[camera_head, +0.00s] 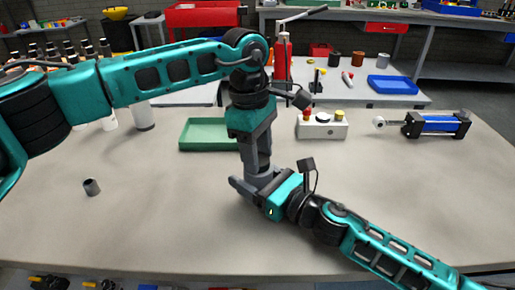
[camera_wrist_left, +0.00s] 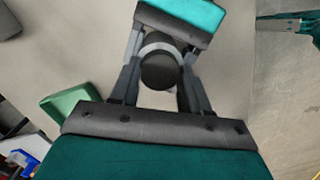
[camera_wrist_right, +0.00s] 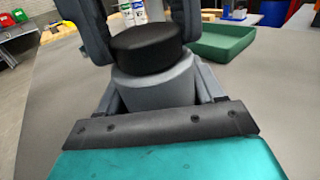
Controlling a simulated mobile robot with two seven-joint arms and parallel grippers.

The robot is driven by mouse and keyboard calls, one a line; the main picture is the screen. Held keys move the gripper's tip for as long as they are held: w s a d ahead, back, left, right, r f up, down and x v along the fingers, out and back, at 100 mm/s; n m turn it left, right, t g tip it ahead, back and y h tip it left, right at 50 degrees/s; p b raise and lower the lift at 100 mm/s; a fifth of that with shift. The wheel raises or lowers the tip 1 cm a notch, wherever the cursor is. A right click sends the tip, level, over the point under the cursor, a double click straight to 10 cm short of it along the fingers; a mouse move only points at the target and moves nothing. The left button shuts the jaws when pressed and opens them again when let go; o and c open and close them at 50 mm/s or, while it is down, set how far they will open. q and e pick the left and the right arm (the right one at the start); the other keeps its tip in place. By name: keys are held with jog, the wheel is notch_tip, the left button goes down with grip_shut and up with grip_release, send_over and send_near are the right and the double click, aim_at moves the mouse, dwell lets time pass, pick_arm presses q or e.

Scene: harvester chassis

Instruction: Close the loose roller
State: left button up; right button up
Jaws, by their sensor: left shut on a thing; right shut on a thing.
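The roller shows in the right wrist view as a grey cylinder body (camera_wrist_right: 155,82) with a black round end (camera_wrist_right: 147,42) on top. It stands about upright over the table, largely hidden by my grippers in the head view. My right gripper (camera_head: 252,185) comes in low from the right and is shut around the grey body. My left gripper (camera_head: 258,168) points down from above, shut with its fingers on either side of the black end, which it also shows from above (camera_wrist_left: 160,70). I cannot tell whether a gap remains between the two parts.
A small grey cylinder (camera_head: 91,187) stands alone at the left of the table. A green tray (camera_head: 200,134), a button box (camera_head: 322,125) and a blue cylinder unit (camera_head: 440,124) sit behind. The front of the table is mostly clear.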

pick_arm(q)
jog(key=shift+f, duration=0.2)
jog(key=o, duration=1.1)
jog(key=shift+r, duration=0.1)
jog(key=r, duration=0.8)
jog(key=a+r, duration=0.1)
jog(key=r, duration=0.2)
jog(key=shift+w+a+r, duration=0.1)
jog(key=shift+w+r, duration=0.25)
jog(key=shift+r, duration=0.05)
pick_arm(e)
jog(key=o, duration=1.6)
